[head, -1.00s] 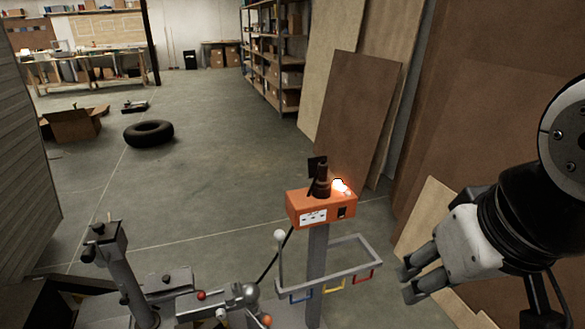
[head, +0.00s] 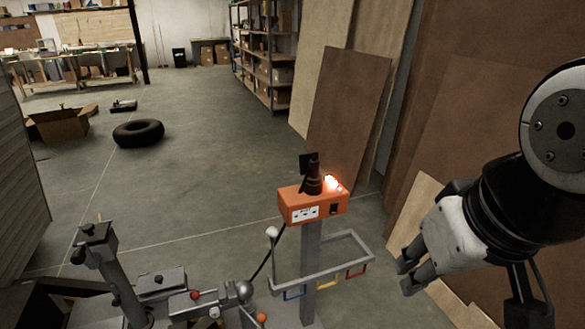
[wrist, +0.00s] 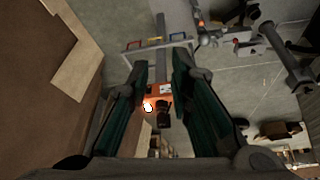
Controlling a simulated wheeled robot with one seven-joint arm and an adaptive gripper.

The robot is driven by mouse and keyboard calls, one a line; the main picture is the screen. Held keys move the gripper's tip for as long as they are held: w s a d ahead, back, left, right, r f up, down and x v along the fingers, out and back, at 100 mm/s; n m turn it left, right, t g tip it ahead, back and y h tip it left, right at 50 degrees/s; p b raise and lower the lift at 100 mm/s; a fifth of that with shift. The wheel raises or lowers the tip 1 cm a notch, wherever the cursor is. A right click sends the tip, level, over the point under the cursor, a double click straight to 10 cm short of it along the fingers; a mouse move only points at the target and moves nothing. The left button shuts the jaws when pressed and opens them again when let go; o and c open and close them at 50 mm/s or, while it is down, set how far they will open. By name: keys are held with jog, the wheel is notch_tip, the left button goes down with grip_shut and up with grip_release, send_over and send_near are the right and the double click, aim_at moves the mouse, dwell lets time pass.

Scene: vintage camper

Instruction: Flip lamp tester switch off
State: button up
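The lamp tester is an orange box (head: 313,205) on a grey post, left of my gripper in the head view. Its bulb (head: 332,183) glows on top, beside a dark socket piece (head: 313,177). A black switch (head: 334,209) sits on the front face at the right; I cannot tell its position. In the wrist view the orange box (wrist: 155,93) shows between my fingers, farther off, with the lit bulb (wrist: 148,106). My gripper (head: 406,277) is open and empty, to the right of the tester and apart from it. Its fingers (wrist: 158,75) stand wide apart in the wrist view.
A grey frame rack (head: 335,265) with coloured hooks is fixed to the post below the box. A metal hitch with a jack (head: 115,268) stands at lower left. Board panels (head: 345,115) lean at the right. Open floor (head: 215,150) lies beyond, with a tire (head: 138,132).

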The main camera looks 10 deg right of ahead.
jog(key=w+a+f+m+y+b, duration=0.1)
jog(key=w+f, duration=0.1)
jog(key=w+a+f+m+y+b, duration=0.1)
jog(key=w+a+f+b, duration=0.1)
jog(key=w+a+f+m+g+y+b, duration=0.1)
jog(key=w+f+m+b, duration=0.1)
jog(key=shift+a+f, duration=0.2)
jog(key=shift+a, duration=0.15)
grip_shut()
jog(key=w+a+f+m+t+y+b, duration=0.1)
jog(key=w+f+m+y+b, duration=0.25)
jog(key=w+m, duration=0.35)
jog(key=w+a+f+m+t+y+b, duration=0.15)
jog(key=w+f+m+b, duration=0.3)
jog(key=w, duration=0.45)
jog(key=w+d+f+m+t+h+b, duration=0.4)
jog(key=w+d+f+m+t+b, duration=0.2)
jog(key=w+d+f+m+b, duration=0.5)
jog(key=w+d+f+m, duration=0.5)
jog(key=w+d+m, duration=0.1)
jog(key=shift+m+h, duration=0.35)
jog(key=shift+h, duration=0.05)
